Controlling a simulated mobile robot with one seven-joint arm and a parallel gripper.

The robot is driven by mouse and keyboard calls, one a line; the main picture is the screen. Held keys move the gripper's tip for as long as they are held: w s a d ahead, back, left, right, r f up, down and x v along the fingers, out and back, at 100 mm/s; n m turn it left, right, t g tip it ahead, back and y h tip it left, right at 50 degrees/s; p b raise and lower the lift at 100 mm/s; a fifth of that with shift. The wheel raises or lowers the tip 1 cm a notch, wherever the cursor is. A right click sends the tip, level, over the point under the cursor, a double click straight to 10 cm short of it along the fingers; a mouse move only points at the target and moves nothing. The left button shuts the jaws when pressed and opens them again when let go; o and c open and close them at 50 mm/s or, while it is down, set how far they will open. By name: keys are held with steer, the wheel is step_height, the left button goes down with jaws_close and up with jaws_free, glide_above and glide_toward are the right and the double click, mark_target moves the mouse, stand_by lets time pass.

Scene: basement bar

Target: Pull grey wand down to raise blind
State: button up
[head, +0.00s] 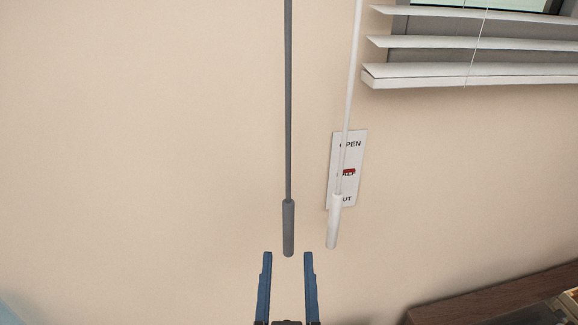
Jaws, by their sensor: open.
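The grey wand (288,228) hangs straight down in the middle of the head view, with a thicker handle at its lower end. My gripper (287,256) is open and empty, with its two blue fingers pointing up the picture.
A white wand (333,222) hangs just right of the grey one. Behind it a wall sign (350,144) reads OPEN at its top, with the lower words partly covered. A brown wooden edge (490,302) is at the lower right. The wall left of the grey wand is bare.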

mark_target(289, 213)
steer(key=shift+g, duration=0.3)
steer(key=w+p, duration=0.2)
steer(key=w, duration=0.2)
steer(key=w+p, duration=0.2)
steer(key=w, duration=0.2)
steer(key=w+p, duration=0.1)
steer(key=w, duration=0.3)
steer(key=shift+w+f+p, duration=0.1)
steer(key=shift+f+p, duration=0.3)
jaws_close()
stand_by(0.9)
